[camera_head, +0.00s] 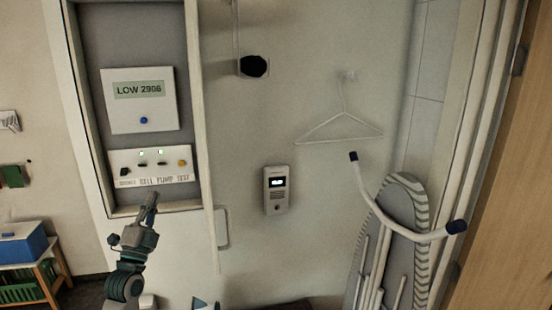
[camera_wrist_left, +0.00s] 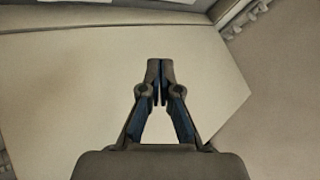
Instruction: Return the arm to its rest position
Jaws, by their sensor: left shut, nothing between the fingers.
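My left gripper (camera_head: 150,207) is in the head view at the lower left, pointing up just below the switch panel (camera_head: 152,166). The panel has small lit lamps, switches and printed labels. In the left wrist view my left gripper (camera_wrist_left: 160,82) is shut, its fingertips together with nothing between them. Behind the fingers there is a plain pale surface. My right gripper does not show in either view.
A display box (camera_head: 140,101) reading LOW 2906 sits above the switch panel in a framed recess. An intercom (camera_head: 277,190), a wire hanger (camera_head: 340,128) and a striped ironing board (camera_head: 401,206) are to the right. A blue box (camera_head: 22,244) stands at far left.

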